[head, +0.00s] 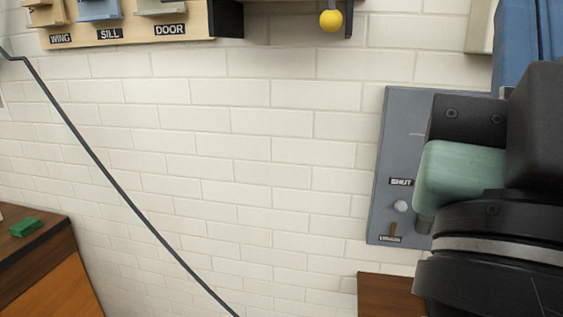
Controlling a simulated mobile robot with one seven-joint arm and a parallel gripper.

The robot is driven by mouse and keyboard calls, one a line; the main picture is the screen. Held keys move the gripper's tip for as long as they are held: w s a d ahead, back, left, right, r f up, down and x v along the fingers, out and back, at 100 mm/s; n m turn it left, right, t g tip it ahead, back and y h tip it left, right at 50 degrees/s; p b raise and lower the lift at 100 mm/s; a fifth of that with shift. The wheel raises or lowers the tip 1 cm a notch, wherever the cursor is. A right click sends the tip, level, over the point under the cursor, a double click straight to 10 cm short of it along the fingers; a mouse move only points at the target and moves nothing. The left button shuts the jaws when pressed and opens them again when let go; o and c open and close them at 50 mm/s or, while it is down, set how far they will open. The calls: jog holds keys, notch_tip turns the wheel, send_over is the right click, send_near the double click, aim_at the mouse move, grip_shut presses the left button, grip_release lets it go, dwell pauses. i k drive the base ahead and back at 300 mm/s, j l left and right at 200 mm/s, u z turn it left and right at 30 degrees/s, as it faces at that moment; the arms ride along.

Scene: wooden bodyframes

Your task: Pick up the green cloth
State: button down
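A small dark green piece (25,226) lies on the dark wooden top at the lower left. It looks folded or block-shaped, and I cannot tell for sure that it is the green cloth. Black parts of my arm fill the right edge. A pale green, smooth, rounded piece (460,177) shows between them, in front of a grey panel. I cannot tell whether it is part of my arm or something held. My fingertips do not show clearly. The dark green piece is far to the left of my arm, with nothing touching it.
The grey panel (395,150) on the white brick wall is marked "SHUT" and has a small knob. A board (130,35) with labels WING, SILL and DOOR hangs at top left. A yellow ball (330,20) is near it. A dark cable (110,180) crosses the left.

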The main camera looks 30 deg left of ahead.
aim_at(23, 228)
jog(key=j+u, duration=0.25)
jog(key=j, duration=0.15)
jog(key=i+j+u, duration=0.15)
jog(key=j+u, duration=0.15)
jog(key=i+j+u, duration=0.25)
jog(key=j, duration=0.15)
jog(key=j+u, duration=0.25)
jog(key=j, duration=0.15)
jog(key=i+j, duration=0.25)
jog(key=j, duration=0.2)
jog(key=i+j, duration=0.3)
jog(key=j, duration=0.15)
jog(key=i+j+u, duration=0.1)
jog(key=i+j, duration=0.15)
jog(key=j, duration=0.2)
jog(key=i+j, duration=0.3)
jog(key=j, duration=0.15)
jog(key=i+j, duration=0.15)
jog(key=i, duration=0.45)
